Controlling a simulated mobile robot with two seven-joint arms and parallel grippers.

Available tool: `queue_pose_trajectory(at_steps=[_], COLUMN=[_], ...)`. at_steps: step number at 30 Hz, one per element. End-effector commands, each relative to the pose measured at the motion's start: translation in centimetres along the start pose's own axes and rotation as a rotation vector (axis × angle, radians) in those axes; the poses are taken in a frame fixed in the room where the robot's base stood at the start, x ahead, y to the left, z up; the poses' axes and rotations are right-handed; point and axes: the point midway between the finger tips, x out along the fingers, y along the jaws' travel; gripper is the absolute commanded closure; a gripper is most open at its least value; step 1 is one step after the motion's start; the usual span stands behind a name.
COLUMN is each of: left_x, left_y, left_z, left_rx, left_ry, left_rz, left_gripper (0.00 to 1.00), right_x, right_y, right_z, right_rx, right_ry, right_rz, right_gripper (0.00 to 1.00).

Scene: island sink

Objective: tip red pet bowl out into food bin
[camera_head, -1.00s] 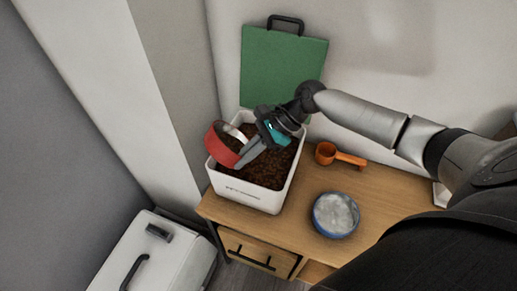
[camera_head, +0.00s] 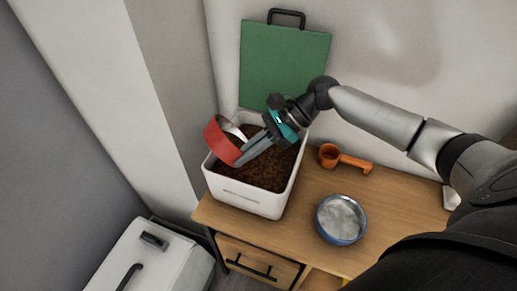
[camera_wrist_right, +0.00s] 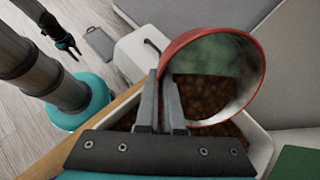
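The red pet bowl (camera_head: 217,146) is tipped steeply over the left part of the white food bin (camera_head: 238,198). Its metal inside shows in the right wrist view (camera_wrist_right: 240,82) and looks empty. The bin holds brown food (camera_head: 266,167). My right gripper (camera_head: 243,158) is shut on the bowl's rim; in the right wrist view its fingers (camera_wrist_right: 166,100) pinch the rim's near left edge. Whether the bowl touches the bin or food is unclear. My left gripper (camera_wrist_right: 68,44) shows only in the right wrist view, away from the bin, fingers apart and empty.
On the wooden cabinet (camera_head: 295,228) stand an orange scoop (camera_head: 345,160) and a blue bowl (camera_head: 341,219) with grey-white contents. A green board (camera_head: 283,65) leans on the wall behind the bin. A white lidded box (camera_head: 150,260) stands on the floor at left.

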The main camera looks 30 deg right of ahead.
Motion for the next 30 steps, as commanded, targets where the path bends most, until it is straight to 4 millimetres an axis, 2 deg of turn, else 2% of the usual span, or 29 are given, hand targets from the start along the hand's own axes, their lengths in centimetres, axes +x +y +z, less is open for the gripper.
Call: queue_pose_trajectory(at_steps=[3,30], left_x=[0.83,0.62], left_y=[0.0,-0.01], left_z=[0.07,0.05], left_rx=[0.0,-0.001], left_ry=[0.0,0.0], left_rz=[0.0,0.0], left_gripper=[0.66,0.66], right_x=[-0.02,-0.89], right_y=[-0.01,-0.11], right_z=[-0.11,0.05], right_rx=[0.0,0.014], right_ry=[-0.017,-0.139], right_rz=[-0.001,0.0], right_gripper=[1.0,1.0])
